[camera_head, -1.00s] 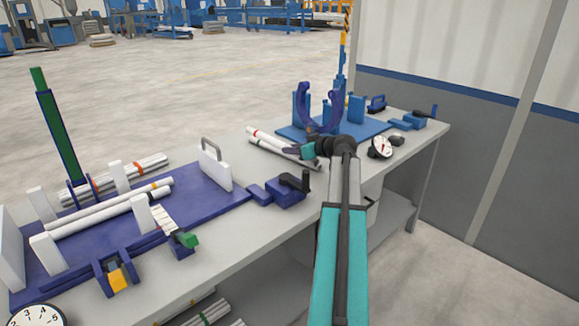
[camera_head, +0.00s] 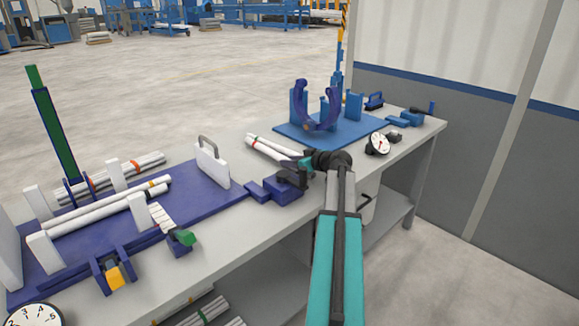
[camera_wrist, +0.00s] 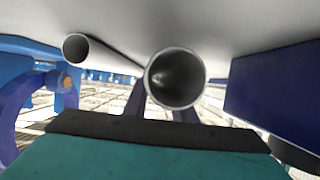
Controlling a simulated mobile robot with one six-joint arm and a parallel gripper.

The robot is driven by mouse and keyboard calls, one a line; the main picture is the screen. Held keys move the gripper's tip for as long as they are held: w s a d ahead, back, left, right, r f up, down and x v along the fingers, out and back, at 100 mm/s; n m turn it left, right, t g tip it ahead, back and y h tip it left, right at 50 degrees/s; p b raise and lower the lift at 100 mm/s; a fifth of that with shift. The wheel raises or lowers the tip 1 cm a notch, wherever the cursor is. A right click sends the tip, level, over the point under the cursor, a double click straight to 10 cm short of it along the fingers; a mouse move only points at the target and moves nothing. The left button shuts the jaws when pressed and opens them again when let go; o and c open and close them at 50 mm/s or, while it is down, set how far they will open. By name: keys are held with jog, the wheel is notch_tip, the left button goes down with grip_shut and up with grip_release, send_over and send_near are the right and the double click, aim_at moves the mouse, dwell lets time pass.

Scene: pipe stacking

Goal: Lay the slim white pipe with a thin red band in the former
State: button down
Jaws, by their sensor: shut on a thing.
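My gripper (camera_head: 300,165) is low over the middle of the bench, at the near end of two white pipes (camera_head: 267,148). One carries a thin red band and the other a green one, both near their far ends. In the wrist view my fingers (camera_wrist: 162,108) are shut around an open-ended pipe (camera_wrist: 175,78), and a second pipe end (camera_wrist: 75,48) lies to its left, apart. No band shows there, so I cannot tell which pipe I hold. A dark blue U-shaped cradle, seemingly the former (camera_head: 333,112), stands empty behind, on a blue plate (camera_head: 365,128).
A dark blue clamp block (camera_head: 284,191) is close beside my gripper. A blue rack base (camera_head: 205,205) with white uprights holds several banded pipes at left. A dial gauge (camera_head: 378,143) stands to the right. A green post (camera_head: 55,135) rises at far left.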

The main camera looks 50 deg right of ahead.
jog(key=shift+f, duration=0.7)
jog(key=shift+f, duration=0.15)
jog(key=c, duration=1.5)
grip_release()
jog(key=shift+o, duration=0.2)
jog(key=shift+r, duration=0.2)
jog(key=v, duration=1.2)
